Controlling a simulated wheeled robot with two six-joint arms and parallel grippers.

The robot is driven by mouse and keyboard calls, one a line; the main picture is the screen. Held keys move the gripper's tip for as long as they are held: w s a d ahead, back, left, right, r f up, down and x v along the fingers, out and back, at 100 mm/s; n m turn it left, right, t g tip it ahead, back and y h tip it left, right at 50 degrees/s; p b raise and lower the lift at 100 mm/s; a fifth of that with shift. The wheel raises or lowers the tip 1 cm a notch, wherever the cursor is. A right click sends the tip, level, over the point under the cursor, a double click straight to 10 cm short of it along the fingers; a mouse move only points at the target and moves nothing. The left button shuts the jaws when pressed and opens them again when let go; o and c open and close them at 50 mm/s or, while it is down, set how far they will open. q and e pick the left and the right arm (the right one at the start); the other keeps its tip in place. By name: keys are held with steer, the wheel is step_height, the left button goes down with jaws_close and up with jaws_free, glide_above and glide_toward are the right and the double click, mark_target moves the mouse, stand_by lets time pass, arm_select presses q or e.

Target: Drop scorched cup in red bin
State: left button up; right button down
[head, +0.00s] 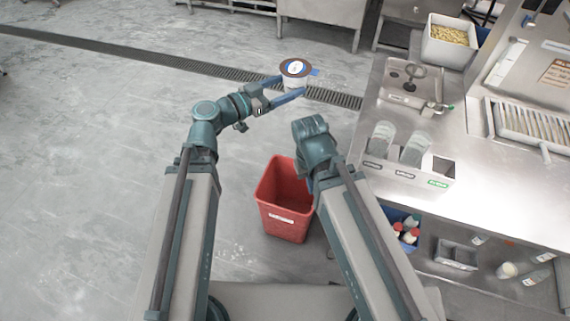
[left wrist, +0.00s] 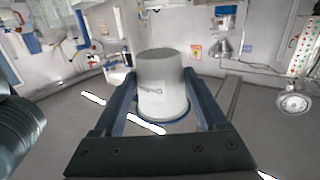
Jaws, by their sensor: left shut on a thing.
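My left gripper (head: 290,88) is shut on a white cup (head: 295,82) and holds it in the air over the floor. The red bin (head: 286,203) stands on the floor below and nearer than the cup, between my two arms. It has a white label on its front, and my right arm hides part of its right side. My right gripper's fingers do not show.
A steel counter (head: 452,207) fills the right side, with a sink, a holder with clear scoops (head: 400,145) and a white tub of beans (head: 449,40). Bottles stand on a lower shelf. A drain grate (head: 170,63) crosses the floor. The floor at left is clear.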

arm_select(q)
steer(key=w+f+b, duration=0.3)
steer(key=f+b, duration=1.1)
steer(key=f, duration=0.1)
steer(key=w+f+b, duration=0.3)
steer(key=f+b, duration=1.2)
steer(key=w+f+b, duration=0.2)
steer(key=f+b, duration=1.2)
steer(key=shift+w+a+f, duration=0.15)
steer(key=shift+w+f, duration=0.25)
step_height(320, 180, down, 6)
steer(key=b, duration=0.6)
steer(key=o, duration=1.5)
steer(key=shift+c, duration=0.2)
steer(key=shift+s+a, duration=0.1)
